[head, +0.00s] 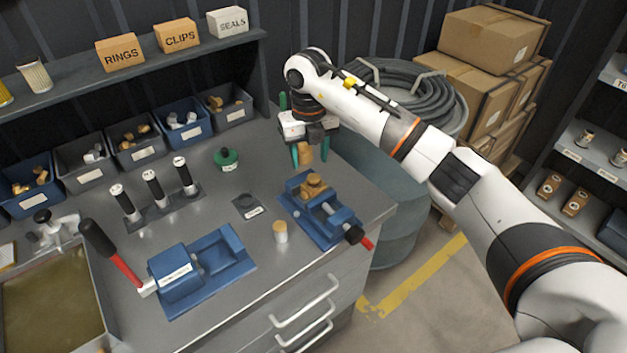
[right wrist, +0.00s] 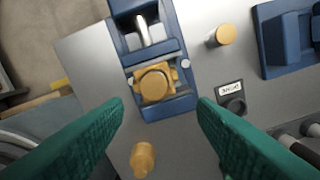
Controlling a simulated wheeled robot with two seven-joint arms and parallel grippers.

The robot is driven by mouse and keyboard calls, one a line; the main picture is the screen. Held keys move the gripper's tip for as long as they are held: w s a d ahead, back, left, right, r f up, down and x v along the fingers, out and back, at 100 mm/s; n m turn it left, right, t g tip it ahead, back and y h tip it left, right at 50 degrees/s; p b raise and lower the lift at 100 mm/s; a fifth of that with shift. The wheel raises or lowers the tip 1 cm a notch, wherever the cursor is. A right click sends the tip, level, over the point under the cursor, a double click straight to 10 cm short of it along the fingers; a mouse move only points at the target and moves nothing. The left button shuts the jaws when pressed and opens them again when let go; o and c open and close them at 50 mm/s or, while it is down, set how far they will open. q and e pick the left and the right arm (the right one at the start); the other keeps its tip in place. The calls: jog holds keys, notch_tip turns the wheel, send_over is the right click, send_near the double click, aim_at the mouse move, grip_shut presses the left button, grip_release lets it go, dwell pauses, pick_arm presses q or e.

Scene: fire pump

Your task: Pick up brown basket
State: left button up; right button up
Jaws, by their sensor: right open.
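I see nothing that is clearly a brown basket in either view. My right gripper (head: 308,158) hangs over the back right of the bench, with its green fingers open and nothing held. Its fingers also show wide apart in the right wrist view (right wrist: 161,105). A small brass-coloured fitting (head: 306,152) stands on the bench near the fingers and appears below the middle in the right wrist view (right wrist: 143,157). A brass-coloured body (head: 313,187) sits in the blue right-hand vise (head: 325,222); it lies between and beyond the fingers in the right wrist view (right wrist: 154,86). My left gripper is not in view.
A second blue vise (head: 215,262), a tan-topped cylinder (head: 280,232), a green-black knob (head: 227,158) and several black-capped cylinders (head: 155,190) stand on the bench. Parts bins (head: 135,152) line the back under a shelf. Cardboard boxes (head: 490,40) and a coiled hose (head: 420,95) are beyond my right arm.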

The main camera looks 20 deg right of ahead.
aim_at(314, 177)
jog(key=f, duration=0.1)
jog(key=f+p, duration=0.1)
jog(key=s+f+p, duration=0.1)
jog(key=f, duration=0.1)
jog(key=shift+d, duration=0.4)
jog(key=shift+f, duration=0.6)
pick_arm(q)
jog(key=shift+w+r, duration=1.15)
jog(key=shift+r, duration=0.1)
pick_arm(e)
jog(key=c, duration=1.1)
